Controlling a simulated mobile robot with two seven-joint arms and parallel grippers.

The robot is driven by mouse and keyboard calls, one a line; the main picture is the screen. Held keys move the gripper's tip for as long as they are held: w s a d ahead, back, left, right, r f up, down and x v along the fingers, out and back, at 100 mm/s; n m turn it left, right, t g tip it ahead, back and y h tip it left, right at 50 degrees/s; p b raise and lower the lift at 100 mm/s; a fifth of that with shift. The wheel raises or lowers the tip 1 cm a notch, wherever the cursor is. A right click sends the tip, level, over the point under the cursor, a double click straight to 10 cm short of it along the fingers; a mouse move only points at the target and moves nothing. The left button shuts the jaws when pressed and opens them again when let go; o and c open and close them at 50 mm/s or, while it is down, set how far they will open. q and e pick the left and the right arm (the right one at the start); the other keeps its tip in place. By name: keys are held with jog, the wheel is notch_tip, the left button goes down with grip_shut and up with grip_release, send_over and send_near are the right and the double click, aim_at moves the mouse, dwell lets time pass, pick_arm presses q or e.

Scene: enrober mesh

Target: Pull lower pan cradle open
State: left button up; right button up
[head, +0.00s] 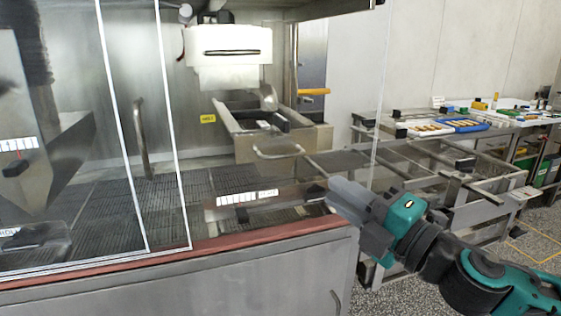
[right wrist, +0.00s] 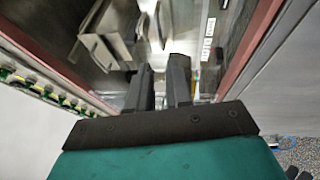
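No part is clearly marked as the lower pan cradle, and I cannot tell which one it is. A steel bracket with a white scale strip (head: 247,197) lies low at the enrober's front right, over the dark mesh belt (head: 105,205). My right gripper (head: 335,190) comes in from the right beside the bracket's right end, above the red front rail (head: 265,236). In the right wrist view its two dark fingers (right wrist: 163,68) stand apart with a gap and nothing held between them. Contact with the bracket is unclear. My left gripper does not show.
Clear door panels (head: 125,120) cover the enrober's left side. A steel tank (head: 265,135) with a loop handle stands behind the belt. A steel frame table (head: 440,180) stands right, with trays (head: 462,125) behind it. The speckled floor is open at the lower right.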

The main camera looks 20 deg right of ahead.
aim_at(284, 155)
jog(key=p+x, duration=0.4)
jog(key=x, duration=0.7)
jog(key=shift+w, duration=0.1)
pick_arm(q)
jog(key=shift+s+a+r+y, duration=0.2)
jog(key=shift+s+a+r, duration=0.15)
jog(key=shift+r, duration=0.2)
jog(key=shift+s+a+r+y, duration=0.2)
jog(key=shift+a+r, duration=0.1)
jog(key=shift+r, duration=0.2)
pick_arm(e)
jog(key=shift+w+a, duration=0.3)
jog(key=shift+w, duration=0.4)
grip_shut()
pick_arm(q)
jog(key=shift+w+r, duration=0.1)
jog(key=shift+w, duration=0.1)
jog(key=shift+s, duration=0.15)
